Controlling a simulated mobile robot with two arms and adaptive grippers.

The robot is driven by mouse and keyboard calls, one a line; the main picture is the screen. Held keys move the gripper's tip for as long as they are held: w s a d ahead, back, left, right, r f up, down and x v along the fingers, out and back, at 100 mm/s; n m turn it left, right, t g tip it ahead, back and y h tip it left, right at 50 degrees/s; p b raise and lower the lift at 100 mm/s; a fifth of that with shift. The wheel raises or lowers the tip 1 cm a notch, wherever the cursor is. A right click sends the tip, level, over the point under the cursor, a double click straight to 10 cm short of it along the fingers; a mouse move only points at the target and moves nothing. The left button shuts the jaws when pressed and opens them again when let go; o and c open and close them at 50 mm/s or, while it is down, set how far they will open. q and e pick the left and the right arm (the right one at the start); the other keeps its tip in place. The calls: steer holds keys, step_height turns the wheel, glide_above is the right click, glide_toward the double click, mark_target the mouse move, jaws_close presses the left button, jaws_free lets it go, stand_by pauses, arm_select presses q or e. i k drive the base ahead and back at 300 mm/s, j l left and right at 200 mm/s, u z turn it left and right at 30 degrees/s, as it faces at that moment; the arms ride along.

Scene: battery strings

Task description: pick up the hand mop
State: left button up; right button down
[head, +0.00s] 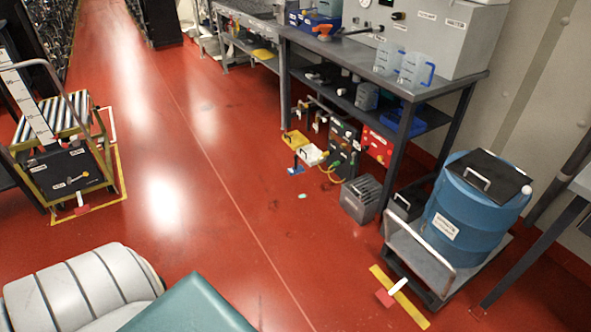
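A small blue flat piece with a dark upright handle (296,167) stands on the red floor in front of the workbench. It may be the hand mop, but it is too small to be certain. A red piece with a white handle-like part (386,297) lies on the yellow floor strip near the blue drum. A similar red and white piece (82,207) lies by the cart at the left. Neither of my grippers shows in the head view.
A workbench (470,84) with jugs runs along the right wall. A blue drum (468,225) stands on a low trolley (413,252). A grey box (361,200) sits on the floor by the bench. A wheeled cart (100,158) stands at left. The middle floor is largely clear.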

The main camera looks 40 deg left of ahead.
mark_target(297, 170)
steer(key=i+j+u, duration=0.15)
steer(key=i+j, duration=0.5)
steer(key=i, duration=0.15)
